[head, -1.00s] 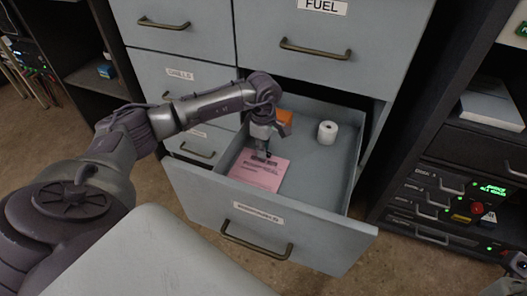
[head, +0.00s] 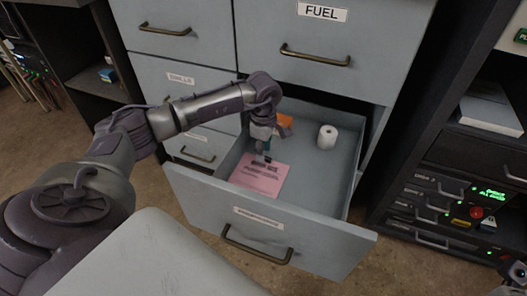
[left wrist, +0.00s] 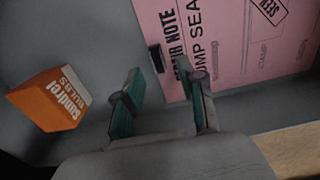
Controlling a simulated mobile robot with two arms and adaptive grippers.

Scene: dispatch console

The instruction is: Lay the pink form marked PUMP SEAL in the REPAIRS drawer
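The pink form (head: 258,181) lies flat on the floor of the open drawer (head: 330,172), near its front left. The drawer's front label (head: 258,217) is too blurred to read. In the left wrist view the form (left wrist: 235,50) shows the printing "PUMP SEAL". My left gripper (head: 263,156) is inside the drawer, just over the form's far edge. In the left wrist view its two teal-lined fingers (left wrist: 160,98) stand apart with nothing held between them. One fingertip overlaps the form's edge in that view.
An orange box (head: 284,122) stands at the drawer's back left; it also shows in the left wrist view (left wrist: 45,100). A white roll (head: 327,136) stands at the back. The drawer's right side is clear. The FUEL drawer (head: 375,50) above is shut.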

